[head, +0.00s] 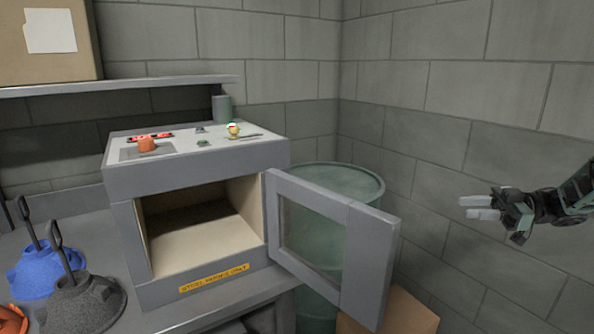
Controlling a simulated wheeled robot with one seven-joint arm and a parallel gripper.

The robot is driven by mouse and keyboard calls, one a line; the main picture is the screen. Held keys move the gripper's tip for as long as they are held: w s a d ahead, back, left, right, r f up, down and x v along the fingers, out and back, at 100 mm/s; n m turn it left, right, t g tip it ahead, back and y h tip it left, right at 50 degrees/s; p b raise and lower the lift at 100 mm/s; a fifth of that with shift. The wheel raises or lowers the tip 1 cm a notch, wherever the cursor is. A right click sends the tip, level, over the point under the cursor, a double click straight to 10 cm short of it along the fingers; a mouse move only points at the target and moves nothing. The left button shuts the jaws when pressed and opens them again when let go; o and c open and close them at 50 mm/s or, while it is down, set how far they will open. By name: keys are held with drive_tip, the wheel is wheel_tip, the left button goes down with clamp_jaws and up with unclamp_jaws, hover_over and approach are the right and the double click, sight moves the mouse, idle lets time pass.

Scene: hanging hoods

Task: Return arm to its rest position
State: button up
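My gripper (472,207) is at the right side of the head view, in front of the grey block wall. Its two pale fingers point left and sit close together. From this angle I cannot tell whether they are open or shut, and no held object shows. My arm enters from the right edge. The gripper appears to the right of the open cabinet door (366,262), apart from it in the picture.
A grey cabinet (205,184) with an empty-looking interior stands on the bench. Small items lie on its top. A blue hood (38,268) and a dark grey hood (85,306) sit at left. A green barrel (350,180) and a cardboard box (408,312) stand behind the door.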

drive_tip(key=w+a+r+m+t+h, duration=0.4)
drive_tip(key=w+a+m+t+h, duration=0.4)
drive_tip(key=h, duration=0.3)
drive_tip(key=s+a+f+m+g+h, duration=0.1)
drive_tip(key=s+f+m+g+h, duration=0.15)
drive_tip(key=s, duration=0.75)
drive_tip(key=s+a+f+m+g+h, duration=0.1)
drive_tip(key=s+a+f+m+g, duration=0.2)
drive_tip(key=s, duration=0.6)
drive_tip(key=s+f+m+g+h, duration=0.2)
drive_tip(key=s+f+m+g, duration=0.15)
drive_tip(key=s, duration=0.65)
drive_tip(key=s+a+r+n+g, duration=0.1)
drive_tip(key=s+a+n, duration=0.2)
drive_tip(key=s+a, duration=0.4)
drive_tip(key=s+a+r+n+g, duration=0.1)
drive_tip(key=s+a+n+g, duration=0.1)
drive_tip(key=s+a+n, duration=0.2)
drive_tip(key=s+a, duration=0.3)
drive_tip(key=a, duration=0.5)
drive_tip(key=shift+s+r+n, duration=0.15)
drive_tip(key=shift+s+n, duration=0.1)
drive_tip(key=shift+n, duration=0.05)
